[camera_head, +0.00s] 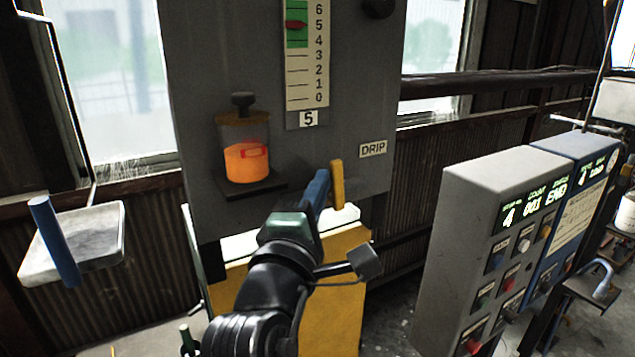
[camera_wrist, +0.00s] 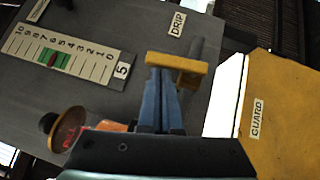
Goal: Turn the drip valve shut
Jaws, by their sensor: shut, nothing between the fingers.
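The drip valve's yellow handle (camera_head: 338,184) stands nearly upright on the grey panel, below and left of the DRIP label (camera_head: 373,149). In the wrist view the yellow handle (camera_wrist: 178,68) lies across the picture in front of a grey stem (camera_wrist: 205,55). My gripper (camera_head: 321,175) is shut and empty, just left of the handle in the head view. In the wrist view the blue fingertips of my gripper (camera_wrist: 160,72) reach the handle's edge near its left part; I cannot tell whether they touch it.
An oil cup with orange liquid (camera_head: 245,160) sits on a small shelf left of my gripper. A scale (camera_head: 306,60) with a red marker near 5 is above. A yellow guard (camera_head: 345,270) is below. Control boxes (camera_head: 480,215) stand at right, a tray (camera_head: 95,235) at left.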

